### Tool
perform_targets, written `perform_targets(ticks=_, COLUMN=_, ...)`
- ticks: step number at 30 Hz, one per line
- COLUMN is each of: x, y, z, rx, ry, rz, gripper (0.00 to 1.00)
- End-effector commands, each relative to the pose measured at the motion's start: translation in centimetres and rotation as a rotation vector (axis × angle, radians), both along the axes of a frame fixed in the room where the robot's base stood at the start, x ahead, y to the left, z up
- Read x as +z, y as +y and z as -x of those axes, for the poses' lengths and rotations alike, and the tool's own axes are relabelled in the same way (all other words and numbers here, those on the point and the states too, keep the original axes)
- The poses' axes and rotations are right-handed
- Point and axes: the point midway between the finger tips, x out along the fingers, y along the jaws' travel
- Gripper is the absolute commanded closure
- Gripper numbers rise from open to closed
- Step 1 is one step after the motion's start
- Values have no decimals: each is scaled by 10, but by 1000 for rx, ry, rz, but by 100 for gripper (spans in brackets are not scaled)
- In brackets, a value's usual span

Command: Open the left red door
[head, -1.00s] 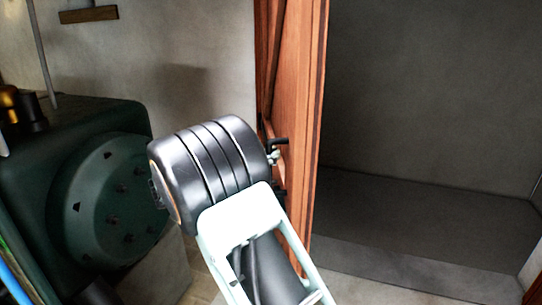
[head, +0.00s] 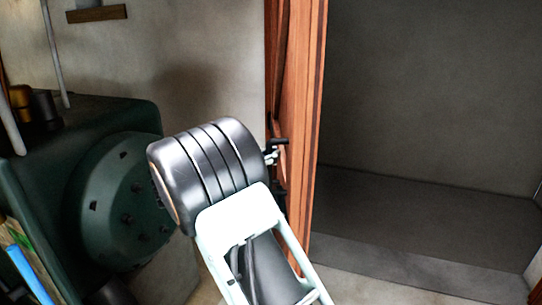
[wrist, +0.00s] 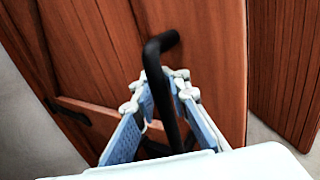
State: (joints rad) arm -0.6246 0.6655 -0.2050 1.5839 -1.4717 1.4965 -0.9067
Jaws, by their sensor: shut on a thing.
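The red-brown wooden door (head: 303,120) stands swung open and shows almost edge-on in the head view, left of a grey doorway. Its planked face (wrist: 90,50) fills much of the wrist view. A black bent handle (wrist: 160,65) sticks out from it. My gripper (wrist: 164,92) is shut on the handle, with one blue-grey finger on each side of the bar. In the head view my gripper (head: 273,152) is small and partly hidden behind my own wrist, beside the door.
A second red-brown panel (wrist: 285,65) stands at the right in the wrist view. The grey recess (head: 430,110) behind the doorway looks empty. A dark green machine (head: 115,190) stands at the left, near my arm. A pale wall (head: 205,60) is behind the door.

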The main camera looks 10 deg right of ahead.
Motion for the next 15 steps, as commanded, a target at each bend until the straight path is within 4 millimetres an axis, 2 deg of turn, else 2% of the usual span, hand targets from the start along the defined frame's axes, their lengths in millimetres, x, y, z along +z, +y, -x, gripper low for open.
perform_targets(ticks=1, x=-5, y=1, z=2, rx=-3, ry=10, rz=-3, gripper=100)
perform_targets(ticks=7, x=-5, y=1, z=2, rx=-3, ry=10, rz=-3, gripper=100)
perform_targets(ticks=8, x=-5, y=1, z=2, rx=-3, ry=11, rz=-2, gripper=85)
perform_targets(ticks=9, x=-5, y=1, z=2, rx=-3, ry=10, rz=-3, gripper=81)
perform_targets(ticks=12, x=-4, y=1, z=2, rx=-2, ry=8, rz=-3, gripper=71)
perform_targets(ticks=15, x=-3, y=1, z=1, rx=-2, ry=6, rz=-3, gripper=71)
